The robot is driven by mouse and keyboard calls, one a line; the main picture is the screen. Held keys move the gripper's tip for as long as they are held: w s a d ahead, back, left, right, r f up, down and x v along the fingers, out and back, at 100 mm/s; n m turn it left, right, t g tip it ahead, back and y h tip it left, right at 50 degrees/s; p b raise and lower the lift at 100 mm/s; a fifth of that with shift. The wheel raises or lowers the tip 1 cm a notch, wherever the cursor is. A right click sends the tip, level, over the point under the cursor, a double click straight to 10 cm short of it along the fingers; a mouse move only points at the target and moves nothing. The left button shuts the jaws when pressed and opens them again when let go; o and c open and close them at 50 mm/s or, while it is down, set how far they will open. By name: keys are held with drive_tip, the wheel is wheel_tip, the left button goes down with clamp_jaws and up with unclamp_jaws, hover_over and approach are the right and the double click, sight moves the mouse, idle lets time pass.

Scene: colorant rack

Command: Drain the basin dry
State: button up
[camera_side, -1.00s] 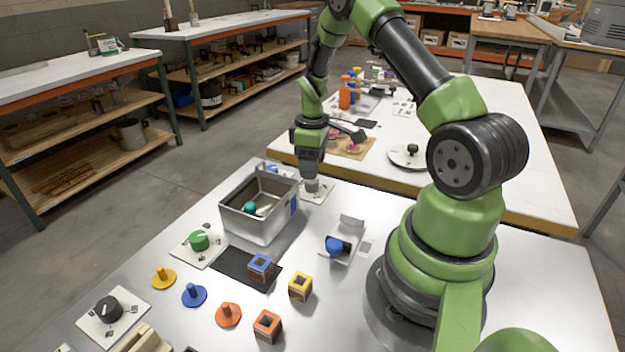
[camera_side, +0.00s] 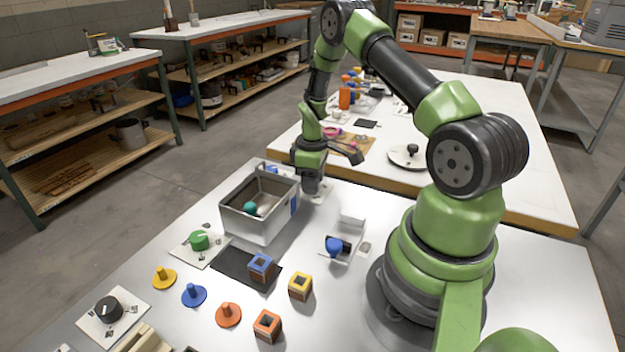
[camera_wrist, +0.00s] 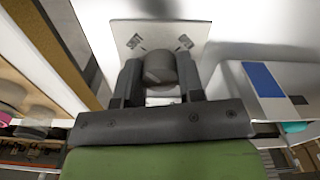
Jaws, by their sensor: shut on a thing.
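The grey metal basin (camera_side: 245,228) stands at the far edge of the white table. A teal thing (camera_side: 250,207) and a pale thing (camera_side: 263,210) show inside it; I cannot make out a water level. My gripper (camera_side: 314,192) is low beside the basin's far right corner. In the wrist view, my gripper (camera_wrist: 160,82) has its two fingers on either side of a round dark grey knob (camera_wrist: 160,66) and is shut on it. The knob sits on a light plate (camera_wrist: 128,32) with small dark marks. The basin's blue patch (camera_wrist: 262,80) is just right of the fingers.
A green knob (camera_side: 199,240) and a black knob (camera_side: 108,309) sit on plates at left. A blue block (camera_side: 261,266), yellow block (camera_side: 300,286) and orange block (camera_side: 267,325) stand in front. A blue-knobbed fixture (camera_side: 335,246) is right of the basin.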

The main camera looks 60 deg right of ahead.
drive_tip(key=shift+m, duration=0.3)
drive_tip(key=m, duration=0.3)
drive_tip(key=shift+m, duration=0.3)
drive_tip(key=m, duration=0.4)
drive_tip(key=shift+m, duration=0.3)
drive_tip(key=m, duration=0.4)
drive_tip(key=shift+a, duration=0.1)
drive_tip(key=shift+m, duration=2.3)
drive_tip(key=o, duration=0.9)
drive_tip(key=shift+w+r, duration=0.1)
